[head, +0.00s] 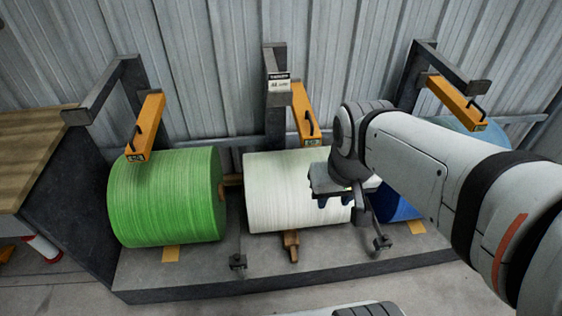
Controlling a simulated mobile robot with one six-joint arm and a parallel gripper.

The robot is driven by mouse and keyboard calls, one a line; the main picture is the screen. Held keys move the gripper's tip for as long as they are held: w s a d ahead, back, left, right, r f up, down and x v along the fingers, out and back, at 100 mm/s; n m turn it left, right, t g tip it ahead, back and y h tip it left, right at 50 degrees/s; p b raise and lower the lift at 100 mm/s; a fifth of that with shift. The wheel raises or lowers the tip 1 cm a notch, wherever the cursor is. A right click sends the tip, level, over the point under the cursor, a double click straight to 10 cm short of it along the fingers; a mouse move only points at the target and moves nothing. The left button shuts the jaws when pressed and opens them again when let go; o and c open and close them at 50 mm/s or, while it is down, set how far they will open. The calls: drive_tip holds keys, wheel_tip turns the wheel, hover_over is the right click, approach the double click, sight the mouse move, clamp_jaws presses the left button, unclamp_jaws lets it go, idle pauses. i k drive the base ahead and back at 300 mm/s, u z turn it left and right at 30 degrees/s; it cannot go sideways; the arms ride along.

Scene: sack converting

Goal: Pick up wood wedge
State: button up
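A brown wooden piece that looks like the wood wedge (291,243) lies on the grey platform at the front foot of the white roll (285,185). My gripper (333,202) hangs in front of the right part of the white roll, above and to the right of the front wedge. Its dark fingertips look apart with nothing between them. It hides part of the white roll.
A blue roll (399,208) stands at the right, mostly behind my arm. Yellow bars (306,111) hang from dark grey brackets over the rolls. Small metal fittings (237,262) stand on the platform (200,277). A wooden-topped table (25,140) is at the left.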

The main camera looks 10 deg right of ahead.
sight(290, 241)
drive_tip(key=z, duration=1.95)
drive_tip(key=k, duration=1.5)
drive_tip(key=u, duration=1.75)
drive_tip(key=i, duration=0.95)
drive_tip(key=u, duration=0.05)
